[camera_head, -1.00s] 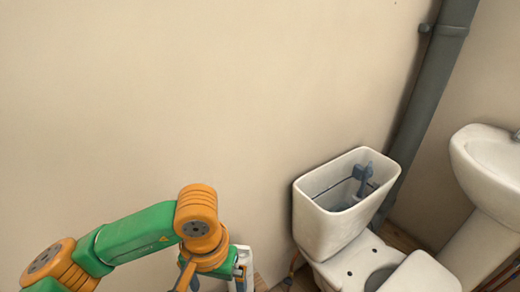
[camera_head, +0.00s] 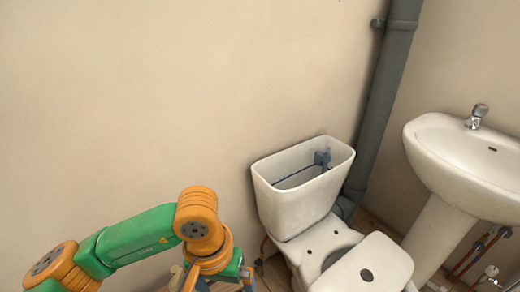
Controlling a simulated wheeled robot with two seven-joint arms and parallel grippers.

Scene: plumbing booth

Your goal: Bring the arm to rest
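My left arm, green and orange (camera_head: 140,235), comes in from the lower left and bends down at an orange wrist joint. The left gripper lies low, mostly hidden by the wrist and cut off by the bottom edge; its fingers cannot be made out. My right arm and gripper are out of view. The white toilet (camera_head: 300,235) stands to the right of the arm. Its cistern (camera_head: 298,211) is open at the top, with a blue fitting (camera_head: 322,159) inside at the right end.
A white washbasin (camera_head: 465,155) with a chrome tap (camera_head: 478,115) stands at the right. A grey pipe (camera_head: 382,105) runs down the wall corner behind the toilet. Red and grey pipes (camera_head: 478,250) show beneath the basin. The wall above the arm is bare.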

